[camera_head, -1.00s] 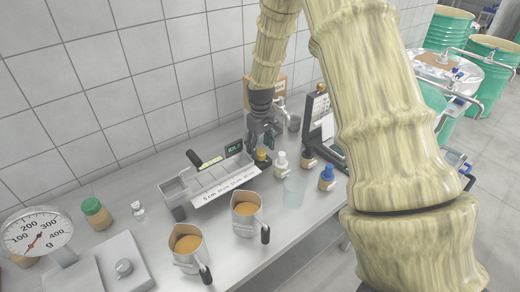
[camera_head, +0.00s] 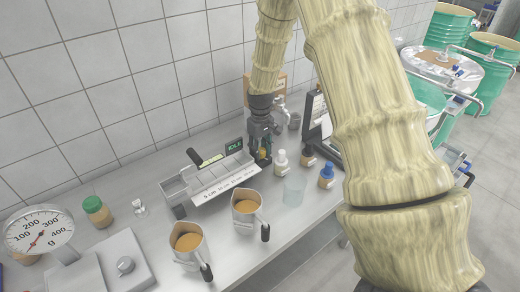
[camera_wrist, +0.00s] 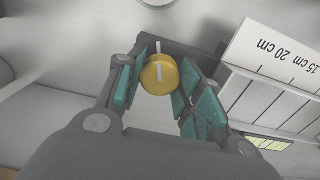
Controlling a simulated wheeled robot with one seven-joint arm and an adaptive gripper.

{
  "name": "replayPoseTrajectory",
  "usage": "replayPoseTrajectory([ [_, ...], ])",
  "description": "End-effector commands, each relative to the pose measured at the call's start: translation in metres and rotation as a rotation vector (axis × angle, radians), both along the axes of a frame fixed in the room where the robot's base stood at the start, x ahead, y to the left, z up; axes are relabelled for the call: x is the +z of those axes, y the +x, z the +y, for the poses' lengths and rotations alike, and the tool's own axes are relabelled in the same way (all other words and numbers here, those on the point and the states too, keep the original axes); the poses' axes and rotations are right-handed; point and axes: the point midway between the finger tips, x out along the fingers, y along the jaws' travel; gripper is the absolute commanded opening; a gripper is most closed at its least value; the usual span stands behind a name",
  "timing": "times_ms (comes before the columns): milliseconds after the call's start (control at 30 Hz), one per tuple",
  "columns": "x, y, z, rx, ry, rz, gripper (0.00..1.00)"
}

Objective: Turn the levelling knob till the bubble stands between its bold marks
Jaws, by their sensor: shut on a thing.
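The levelling knob is a yellow round knob with a white line (camera_wrist: 160,75) at the right end of the grey consistometer trough (camera_head: 177,190). My gripper (camera_wrist: 158,82) has its teal pads on either side of the knob and is shut on it. In the head view my gripper (camera_head: 264,150) reaches down onto the knob, which is mostly hidden there. The white line points nearly straight up in the wrist view. A yellow-green level vial (camera_head: 211,160) lies along the back of the trough; its edge shows in the wrist view (camera_wrist: 270,144). The bubble and bold marks are too small to tell.
White (camera_head: 280,161) and blue-capped (camera_head: 326,176) bottles and a clear beaker (camera_head: 293,191) stand right of the trough. Two metal jugs (camera_head: 188,245) with brown contents stand in front. A dial scale (camera_head: 38,233) is at left. The tiled wall is close behind.

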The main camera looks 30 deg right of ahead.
Motion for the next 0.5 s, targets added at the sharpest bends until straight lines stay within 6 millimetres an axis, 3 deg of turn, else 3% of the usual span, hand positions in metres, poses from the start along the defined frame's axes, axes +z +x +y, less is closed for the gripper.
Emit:
replayPoseTrajectory([
  [300, 0.0009, 0.0004, -0.0006, -0.155, 0.000, -0.001, 0.12],
  [500, 0.0006, 0.0007, -0.0007, -0.171, -0.001, -0.001, 0.12],
])
